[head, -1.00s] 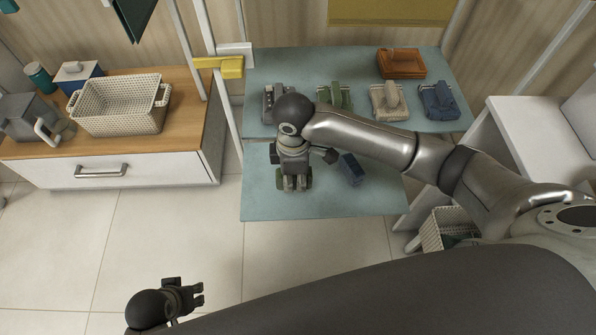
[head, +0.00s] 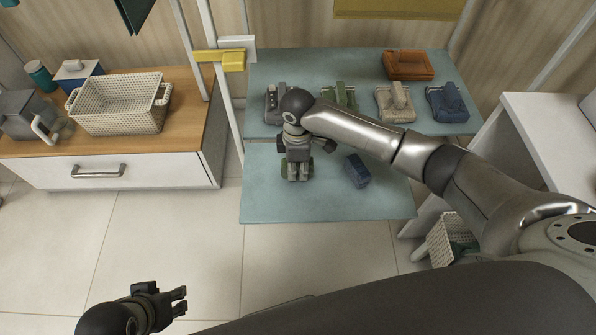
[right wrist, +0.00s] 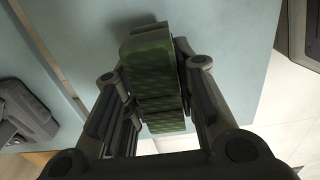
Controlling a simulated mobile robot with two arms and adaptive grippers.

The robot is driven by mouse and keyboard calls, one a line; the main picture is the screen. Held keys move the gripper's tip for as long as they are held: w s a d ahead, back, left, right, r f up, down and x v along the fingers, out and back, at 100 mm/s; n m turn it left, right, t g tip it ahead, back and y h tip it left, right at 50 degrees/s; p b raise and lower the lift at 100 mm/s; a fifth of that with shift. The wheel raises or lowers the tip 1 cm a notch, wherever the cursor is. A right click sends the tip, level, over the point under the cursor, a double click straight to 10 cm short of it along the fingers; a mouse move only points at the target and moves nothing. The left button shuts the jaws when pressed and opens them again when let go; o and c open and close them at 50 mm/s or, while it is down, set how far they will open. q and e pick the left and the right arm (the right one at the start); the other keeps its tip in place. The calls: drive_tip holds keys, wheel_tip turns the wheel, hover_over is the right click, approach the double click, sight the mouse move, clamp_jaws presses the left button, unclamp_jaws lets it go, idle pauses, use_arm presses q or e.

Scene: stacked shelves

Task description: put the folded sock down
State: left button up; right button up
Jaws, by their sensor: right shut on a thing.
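My right gripper (head: 297,174) is shut on a green folded sock (right wrist: 156,80) above or at the lower pale blue shelf (head: 350,204). In the right wrist view the dark green, patterned sock sits between the two fingers. In the head view the gripper mostly hides it. I cannot tell whether the sock touches the shelf. A small dark blue folded item (head: 357,170) lies on the same shelf, right of the gripper and apart from it. My left gripper (head: 180,301) is open and empty over the floor at the lower left.
The upper shelf (head: 300,68) holds several folded items and an orange-brown box (head: 408,65); my right arm crosses its front. A cabinet with a white basket (head: 118,105) stands left. Another basket (head: 440,242) is at lower right. The lower shelf's front and right are clear.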

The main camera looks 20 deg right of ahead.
drive_tip(key=shift+f, duration=0.95)
drive_tip(key=o, duration=0.9)
drive_tip(key=shift+f, duration=0.1)
drive_tip(key=shift+o, duration=0.2)
